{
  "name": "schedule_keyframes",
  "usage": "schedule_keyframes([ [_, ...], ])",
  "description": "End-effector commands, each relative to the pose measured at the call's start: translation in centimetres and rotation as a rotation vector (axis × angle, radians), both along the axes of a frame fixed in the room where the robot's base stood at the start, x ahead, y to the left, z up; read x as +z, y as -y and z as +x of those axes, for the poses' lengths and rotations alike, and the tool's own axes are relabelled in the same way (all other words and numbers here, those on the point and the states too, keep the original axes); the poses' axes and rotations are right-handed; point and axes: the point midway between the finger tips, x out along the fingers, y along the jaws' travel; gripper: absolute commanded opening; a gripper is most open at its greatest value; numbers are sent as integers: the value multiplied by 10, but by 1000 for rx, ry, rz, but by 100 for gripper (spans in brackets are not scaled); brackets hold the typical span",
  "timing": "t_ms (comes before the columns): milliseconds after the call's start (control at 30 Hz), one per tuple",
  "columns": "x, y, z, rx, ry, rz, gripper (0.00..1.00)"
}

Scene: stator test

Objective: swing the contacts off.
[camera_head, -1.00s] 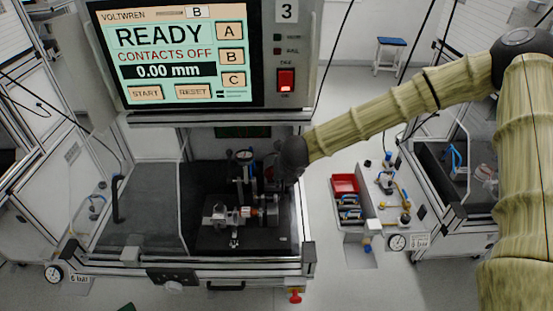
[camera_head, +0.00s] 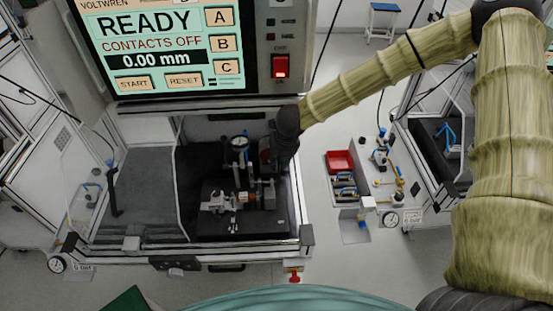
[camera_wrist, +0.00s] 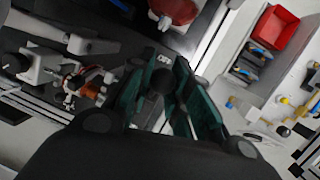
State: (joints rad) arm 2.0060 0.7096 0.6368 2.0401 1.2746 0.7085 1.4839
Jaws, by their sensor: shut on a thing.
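The test cell (camera_head: 185,240) holds a dark base plate (camera_head: 235,226) with a metal fixture (camera_head: 228,200). A copper-coloured part sits in the fixture, and it also shows in the wrist view (camera_wrist: 76,84). The screen (camera_head: 155,45) reads READY, CONTACTS OFF, 0.00 mm. My gripper (camera_wrist: 163,82) has its dark green fingers closed on a dark round knob (camera_wrist: 162,77), right of the copper part in the wrist view. In the head view my wrist reaches into the cell's right side; my fingertips are hard to make out there. Which parts are the contacts I cannot tell.
A dial gauge (camera_head: 240,143) stands behind the fixture. The cell's right frame post (camera_head: 303,205) is close to my wrist. Right of the cell are a red bin (camera_head: 340,162) and a panel with yellow and blue fittings (camera_head: 388,175). A red button (camera_head: 294,276) is below the front edge.

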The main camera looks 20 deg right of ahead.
Motion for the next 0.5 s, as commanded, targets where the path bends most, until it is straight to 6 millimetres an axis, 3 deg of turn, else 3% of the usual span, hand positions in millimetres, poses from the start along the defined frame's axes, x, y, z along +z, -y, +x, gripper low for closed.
schedule_keyframes([
  [67,1,0,1,-1,3,0,0],
  [100,1,1,1,-1,3,0,26],
  [167,1,1,1,-1,2,0,36],
  [500,1,-1,1,1,1,0,36],
])
